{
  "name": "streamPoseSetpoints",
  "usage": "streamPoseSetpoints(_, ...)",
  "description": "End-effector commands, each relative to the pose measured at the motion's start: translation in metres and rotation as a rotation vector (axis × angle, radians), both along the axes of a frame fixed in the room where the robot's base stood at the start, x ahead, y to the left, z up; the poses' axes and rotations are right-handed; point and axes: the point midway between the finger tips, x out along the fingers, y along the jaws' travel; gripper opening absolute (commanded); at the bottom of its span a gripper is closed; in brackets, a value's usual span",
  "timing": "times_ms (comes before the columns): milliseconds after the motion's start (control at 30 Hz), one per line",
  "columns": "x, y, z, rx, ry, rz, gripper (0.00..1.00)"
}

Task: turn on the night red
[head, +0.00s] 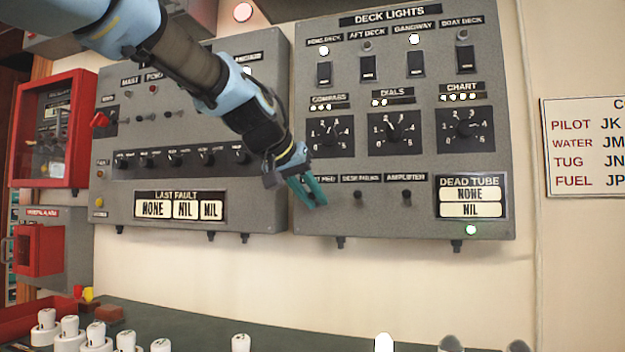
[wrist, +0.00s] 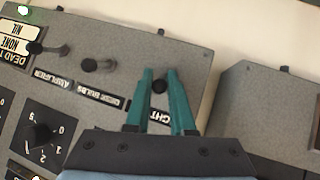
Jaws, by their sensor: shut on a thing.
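The night red switch (wrist: 160,87) is a small dark toggle at the lower left corner of the DECK LIGHTS panel (head: 450,165). Its label (wrist: 160,116) is partly covered by my gripper, with only some letters showing. My gripper (wrist: 160,76) has its two teal fingers on either side of the toggle, shut on it. In the head view my gripper (head: 316,202) reaches the panel's lower left and hides the toggle. I cannot tell which way the toggle is set.
The desk bulbs toggle (head: 361,196) and amplifier toggle (head: 407,196) sit just right of my gripper. Rotary dials (head: 395,131) are above. Another grey panel (head: 130,160) stands close on the left, beyond a narrow gap. White knobs line the desk below.

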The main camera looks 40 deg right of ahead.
Motion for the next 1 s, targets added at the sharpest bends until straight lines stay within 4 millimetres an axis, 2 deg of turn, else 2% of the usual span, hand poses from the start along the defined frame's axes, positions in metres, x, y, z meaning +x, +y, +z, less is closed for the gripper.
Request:
streamPoseSetpoints(33,-0.0001,-0.0007,0.0059,0.007,0.005,-0.001,0.0)
streamPoseSetpoints(700,0.0003,-0.0014,0.0034,0.034,0.022,0.0,0.0)
streamPoseSetpoints(733,0.0003,-0.0014,0.0034,0.034,0.022,0.0,0.25)
streamPoseSetpoints(967,0.0003,-0.0011,0.0028,0.035,0.023,-0.001,0.51)
streamPoseSetpoints(1000,0.0003,-0.0011,0.0027,0.036,0.023,-0.001,0.51)
